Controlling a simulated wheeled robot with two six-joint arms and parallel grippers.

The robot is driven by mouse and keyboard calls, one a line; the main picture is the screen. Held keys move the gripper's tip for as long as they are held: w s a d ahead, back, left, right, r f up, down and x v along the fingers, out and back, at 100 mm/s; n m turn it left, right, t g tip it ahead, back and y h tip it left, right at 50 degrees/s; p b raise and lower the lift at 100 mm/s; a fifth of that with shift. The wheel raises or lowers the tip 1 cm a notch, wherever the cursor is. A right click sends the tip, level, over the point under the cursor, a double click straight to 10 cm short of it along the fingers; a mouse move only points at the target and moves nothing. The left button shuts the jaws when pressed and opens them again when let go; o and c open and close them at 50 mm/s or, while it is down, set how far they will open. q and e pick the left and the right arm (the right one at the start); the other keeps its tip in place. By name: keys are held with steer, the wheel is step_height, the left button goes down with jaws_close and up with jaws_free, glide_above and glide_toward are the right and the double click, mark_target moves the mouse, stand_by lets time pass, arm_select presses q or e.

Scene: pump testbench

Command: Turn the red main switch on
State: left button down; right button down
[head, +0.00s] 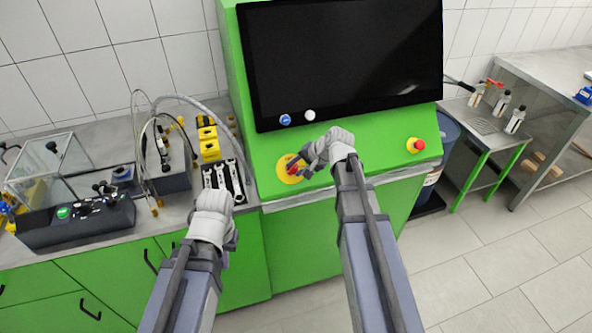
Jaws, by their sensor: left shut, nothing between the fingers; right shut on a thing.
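The red main switch (294,169) sits on a round yellow plate (284,176) on the sloped front of the green console (385,150). My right gripper (303,166) is at the switch, shut on its red knob, and hides part of it. How far the knob is turned cannot be told. My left gripper (226,240) is shut and empty. It is in front of the left bench, below and left of the switch.
A red emergency button (415,145) is on the console's right side. Blue (285,119) and white (309,115) buttons sit below the dark screen (345,60). The left bench holds hoses, a control box (75,222) and wrenches (224,178). Floor at right is open.

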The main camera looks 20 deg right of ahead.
steer(key=m, duration=0.1)
steer(key=m+b, duration=0.1)
steer(key=m+t+b, duration=0.1)
steer(key=shift+s+f+y, duration=0.25)
steer(key=shift+f+y, duration=0.05)
steer(key=shift+y, duration=0.1)
steer(key=shift+m+t+y+b, duration=0.3)
steer(key=shift+m+t+b, duration=0.4)
steer(key=shift+m, duration=0.9)
steer(key=c, duration=0.8)
jaws_free()
steer(key=shift+c, duration=0.2)
steer(key=shift+r, duration=0.1)
steer(key=shift+d+r, duration=0.1)
